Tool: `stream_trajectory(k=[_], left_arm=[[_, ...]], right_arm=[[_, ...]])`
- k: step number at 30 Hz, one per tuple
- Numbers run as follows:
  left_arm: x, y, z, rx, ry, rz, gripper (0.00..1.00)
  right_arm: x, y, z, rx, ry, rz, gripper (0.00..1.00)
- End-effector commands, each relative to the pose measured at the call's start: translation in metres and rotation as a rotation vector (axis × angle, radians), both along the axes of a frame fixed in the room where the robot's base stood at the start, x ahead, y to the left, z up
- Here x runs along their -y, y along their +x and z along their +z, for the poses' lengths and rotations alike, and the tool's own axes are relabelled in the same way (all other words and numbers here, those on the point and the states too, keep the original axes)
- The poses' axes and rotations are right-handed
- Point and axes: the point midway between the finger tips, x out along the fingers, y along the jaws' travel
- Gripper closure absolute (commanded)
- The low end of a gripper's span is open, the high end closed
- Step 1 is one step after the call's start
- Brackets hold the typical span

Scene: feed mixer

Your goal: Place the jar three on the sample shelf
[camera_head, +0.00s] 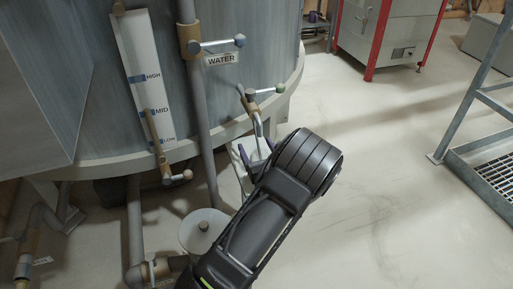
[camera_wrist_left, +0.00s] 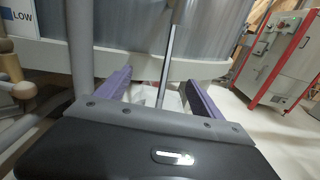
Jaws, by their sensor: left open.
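A thin metal rod (camera_wrist_left: 168,65) and a whitish thing (camera_wrist_left: 172,101) show between or beyond the fingers; I cannot tell whether the whitish thing is a jar. I cannot make out jar three or the sample shelf for certain in either view. My right gripper is not in view.
Pipes and valves, one by a WATER label (camera_head: 221,59), run down the tank's front. A white round disc (camera_head: 204,230) stands low at the left. A red-framed cabinet (camera_head: 385,35) is at the back, a metal railing (camera_head: 470,110) at right. The floor between is clear.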

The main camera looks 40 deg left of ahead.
Motion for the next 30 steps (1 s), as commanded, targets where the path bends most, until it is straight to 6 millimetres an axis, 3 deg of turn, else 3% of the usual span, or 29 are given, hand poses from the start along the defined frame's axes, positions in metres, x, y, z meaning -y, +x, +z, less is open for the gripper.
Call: stream_trajectory(k=[11, 30], left_arm=[[0.005, -0.003, 0.004, -0.001, -0.001, -0.001, 0.23], [0.094, -0.065, 0.003, -0.001, 0.001, -0.002, 0.23]], right_arm=[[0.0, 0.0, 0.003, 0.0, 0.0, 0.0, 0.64], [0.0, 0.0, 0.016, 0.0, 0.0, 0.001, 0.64]])
